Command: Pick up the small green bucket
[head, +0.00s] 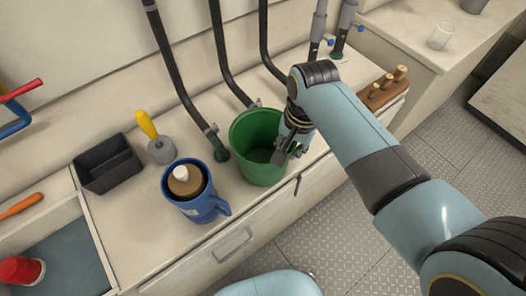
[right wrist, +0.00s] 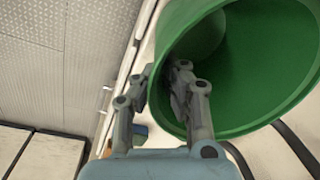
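The small green bucket (head: 249,170) stands upright on the pale counter, near its front edge. My right gripper (head: 285,152) comes down at the bucket's right side. In the right wrist view my right gripper (right wrist: 162,88) straddles the wall of the bucket (right wrist: 262,75), with one finger inside and the other outside. A gap shows between the fingers, and the inner finger looks apart from the wall. Exact contact of the outer finger is hard to tell. My left gripper is not in view.
A blue mug (head: 195,205) with a brown, white-topped item in it stands close left of the bucket. A black tray (head: 107,163) and a yellow-handled tool (head: 147,125) are farther left. Dark hoses (head: 178,75) hang behind. A wooden block (head: 385,92) lies at the right.

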